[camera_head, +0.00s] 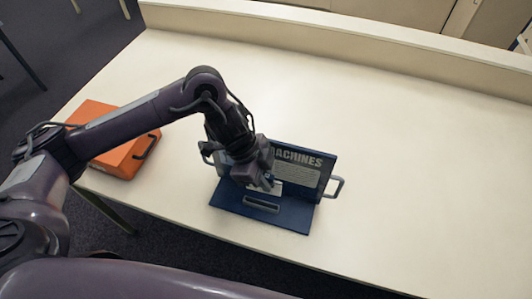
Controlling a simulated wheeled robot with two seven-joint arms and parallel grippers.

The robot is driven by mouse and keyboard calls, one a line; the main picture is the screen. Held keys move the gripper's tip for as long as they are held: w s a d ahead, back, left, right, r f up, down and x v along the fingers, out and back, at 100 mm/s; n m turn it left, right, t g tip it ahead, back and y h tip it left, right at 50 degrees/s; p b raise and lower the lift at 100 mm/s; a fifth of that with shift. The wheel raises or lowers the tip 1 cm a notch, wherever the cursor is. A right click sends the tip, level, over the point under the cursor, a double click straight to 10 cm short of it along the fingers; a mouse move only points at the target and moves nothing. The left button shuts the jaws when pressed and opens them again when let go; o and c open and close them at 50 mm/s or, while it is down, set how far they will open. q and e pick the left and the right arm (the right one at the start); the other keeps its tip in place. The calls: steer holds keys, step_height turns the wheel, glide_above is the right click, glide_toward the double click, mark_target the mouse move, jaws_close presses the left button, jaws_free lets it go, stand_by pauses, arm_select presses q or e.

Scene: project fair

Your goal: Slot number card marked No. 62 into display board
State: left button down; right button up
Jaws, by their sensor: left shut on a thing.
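The display board (325,172) is dark blue, with "MACHINES" lettered on its upright panel, and stands on the table. A grey slot holder (262,203) is on its flat base in front of the panel. My left gripper (264,185) points down over the base, just behind and above the slot holder. It is shut on a small pale card (277,187), which is mostly hidden by the fingers. Its number cannot be read, and I cannot tell whether it touches the slot. My right gripper is out of view.
The cream table (420,180) is clear to the right and behind the board. An orange case (125,155) with a dark handle lies on the left, under my left arm. A raised ledge (340,45) runs along the table's back. The board has a side handle (335,187).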

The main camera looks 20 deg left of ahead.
mark_target(261, 190)
arm_select(q)
steer(key=shift+a+m, duration=0.25)
steer(key=shift+m, duration=0.05)
steer(key=shift+w+a+f, duration=0.1)
step_height(261, 190, down, 2)
steer(key=shift+f+b, duration=0.1)
steer(key=shift+b, duration=1)
step_height(261, 190, down, 3)
steer(key=b, duration=0.3)
steer(key=shift+f, duration=0.15)
steer(key=shift+f+b, duration=0.45)
steer(key=shift+f, duration=0.25)
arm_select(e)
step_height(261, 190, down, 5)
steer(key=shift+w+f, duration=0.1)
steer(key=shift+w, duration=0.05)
arm_select(q)
steer(key=shift+a+r+p, duration=0.1)
steer(key=shift+p, duration=0.2)
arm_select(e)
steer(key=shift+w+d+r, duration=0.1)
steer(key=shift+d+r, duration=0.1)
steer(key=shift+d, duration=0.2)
arm_select(q)
steer(key=shift+w+f, duration=0.1)
steer(key=shift+f, duration=0.15)
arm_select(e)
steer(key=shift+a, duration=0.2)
